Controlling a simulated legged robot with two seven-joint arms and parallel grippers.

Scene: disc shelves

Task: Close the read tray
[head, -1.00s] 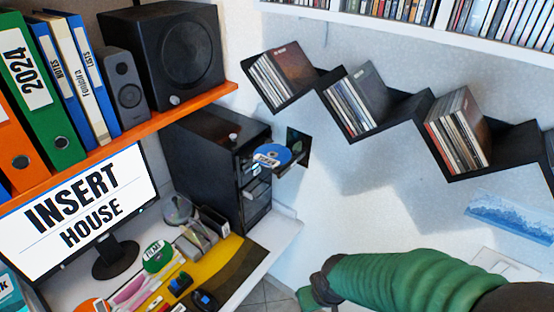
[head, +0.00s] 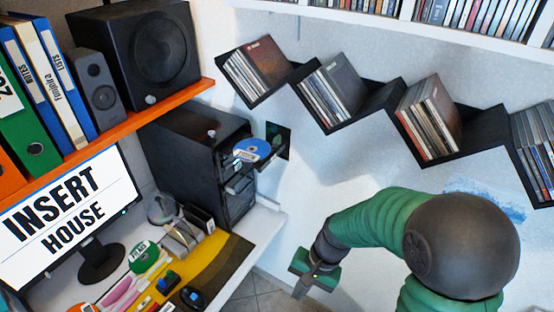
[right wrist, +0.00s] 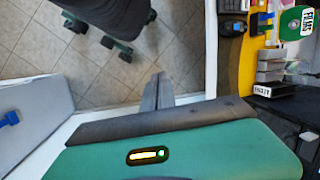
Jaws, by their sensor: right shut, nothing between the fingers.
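A black computer tower (head: 185,150) stands on the desk with a disc tray (head: 272,153) sticking out of its front. A blue disc (head: 250,148) lies on the tray. Labels on the drives are too small to read, so I cannot tell which one is the read tray. My right gripper (head: 300,291) is low and to the right of the tower, past the desk's edge, well below the tray and apart from it. Its fingers, also in the right wrist view (right wrist: 158,88), are shut and empty. My left gripper is not in view.
Zigzag wall shelves (head: 385,112) with discs hang above my right arm. A monitor (head: 65,215), a yellow mat (head: 205,272) and a mouse (head: 192,298) are on the desk. An orange shelf (head: 130,130) holds speakers and binders. Free space lies between gripper and tower.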

